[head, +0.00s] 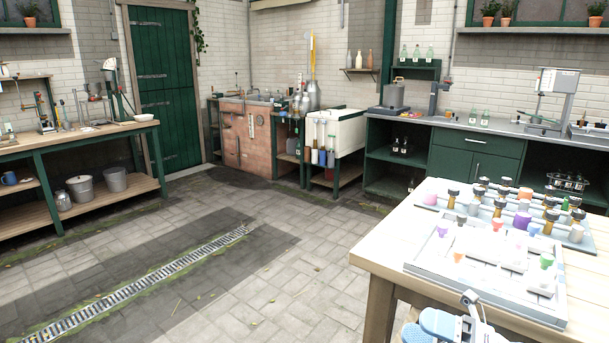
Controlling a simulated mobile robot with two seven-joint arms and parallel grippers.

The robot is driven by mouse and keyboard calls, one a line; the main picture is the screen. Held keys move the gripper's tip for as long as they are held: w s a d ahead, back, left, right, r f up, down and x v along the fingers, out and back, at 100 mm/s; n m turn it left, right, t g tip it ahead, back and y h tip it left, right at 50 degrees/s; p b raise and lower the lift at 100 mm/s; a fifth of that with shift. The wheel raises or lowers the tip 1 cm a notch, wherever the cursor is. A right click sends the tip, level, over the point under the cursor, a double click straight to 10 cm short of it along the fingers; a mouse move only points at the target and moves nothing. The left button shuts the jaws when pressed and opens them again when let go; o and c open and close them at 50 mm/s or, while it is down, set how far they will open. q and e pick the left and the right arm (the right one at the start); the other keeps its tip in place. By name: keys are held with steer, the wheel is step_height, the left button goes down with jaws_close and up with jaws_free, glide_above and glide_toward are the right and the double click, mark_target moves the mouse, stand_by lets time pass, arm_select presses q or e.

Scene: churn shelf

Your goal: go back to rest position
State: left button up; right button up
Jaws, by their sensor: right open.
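My right gripper (470,312) shows at the bottom edge of the head view, in front of the near edge of the wooden table (385,247). It is open and I see nothing between its fingers. It is apart from the things on the table. My left gripper is not in view.
The table bears a grey tray (425,262) with several small coloured pieces and, behind it, several dark-capped bottles. A workbench (85,134) stands along the left wall. Green cabinets (475,155) line the back right. The paved floor (290,250) between them is clear, with a drain grate (140,285).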

steer(key=s+a+f+m+t+h, duration=0.1)
steer(key=s+f+m+t+h, duration=0.1)
steer(key=s+f+m+h, duration=0.65)
steer(key=s+a+f+m+t+h, duration=0.15)
steer(key=f+m, duration=0.45)
steer(key=m, duration=0.8)
steer(key=s+a+f+m+t+h, duration=0.15)
steer(key=s+f+m+h, duration=0.4)
steer(key=m, duration=0.55)
arm_select(q)
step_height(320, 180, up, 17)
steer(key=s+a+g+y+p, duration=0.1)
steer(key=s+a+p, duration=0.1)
steer(key=p, duration=2.8)
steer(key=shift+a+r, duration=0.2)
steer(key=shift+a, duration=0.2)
arm_select(e)
steer(key=d+r+g+h, duration=0.1)
steer(key=d+r, duration=0.2)
steer(key=r, duration=1.2)
steer(key=shift+s+r, duration=0.25)
steer(key=shift+s, duration=0.2)
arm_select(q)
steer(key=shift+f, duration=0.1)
arm_select(e)
steer(key=shift+f, duration=0.15)
steer(key=shift+c, duration=0.4)
